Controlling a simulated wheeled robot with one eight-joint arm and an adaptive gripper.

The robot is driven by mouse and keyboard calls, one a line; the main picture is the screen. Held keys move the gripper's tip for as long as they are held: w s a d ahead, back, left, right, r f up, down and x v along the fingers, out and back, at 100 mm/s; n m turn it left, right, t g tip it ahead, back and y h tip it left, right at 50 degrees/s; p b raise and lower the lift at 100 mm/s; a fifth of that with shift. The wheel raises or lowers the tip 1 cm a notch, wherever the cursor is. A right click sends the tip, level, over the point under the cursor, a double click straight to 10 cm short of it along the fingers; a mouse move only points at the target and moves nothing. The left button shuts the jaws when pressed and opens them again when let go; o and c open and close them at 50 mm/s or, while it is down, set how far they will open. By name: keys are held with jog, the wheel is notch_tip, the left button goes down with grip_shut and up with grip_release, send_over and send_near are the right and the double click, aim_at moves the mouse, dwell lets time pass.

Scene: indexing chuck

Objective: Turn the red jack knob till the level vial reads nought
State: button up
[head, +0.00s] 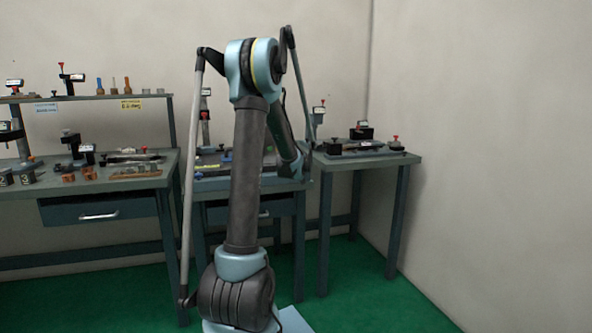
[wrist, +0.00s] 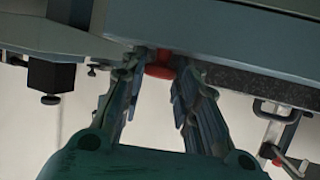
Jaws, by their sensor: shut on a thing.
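In the wrist view the red jack knob (wrist: 159,65) sits under the edge of a blue-grey plate. My gripper (wrist: 157,73) has one finger on each side of the knob and is shut on it. The fingertips partly cover the knob's sides. In the head view my arm bends down behind itself towards the middle bench, and the gripper is hidden there. I cannot make out the level vial or its reading in either view.
In the wrist view a metal bracket with a red-tipped part (wrist: 277,160) is at right and a black block (wrist: 50,75) at left. In the head view a left bench (head: 120,183) holds several tools, and a right table (head: 375,160) carries a fixture. Green floor is clear at right.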

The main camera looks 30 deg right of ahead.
jog(key=shift+d+n+t+y, duration=0.15)
jog(key=shift+n+t+y, duration=0.25)
jog(key=shift+n+y, duration=0.5)
jog(key=shift+d+n+t+y, duration=0.1)
jog(key=shift+n+t+y, duration=0.3)
jog(key=shift+n+y, duration=0.45)
jog(key=o, duration=0.7)
jog(key=shift+o, duration=0.2)
jog(key=shift+s, duration=0.1)
jog(key=v, duration=1.1)
jog(key=shift+s+r, duration=0.15)
jog(key=shift+s, duration=0.2)
jog(key=shift+a, duration=0.2)
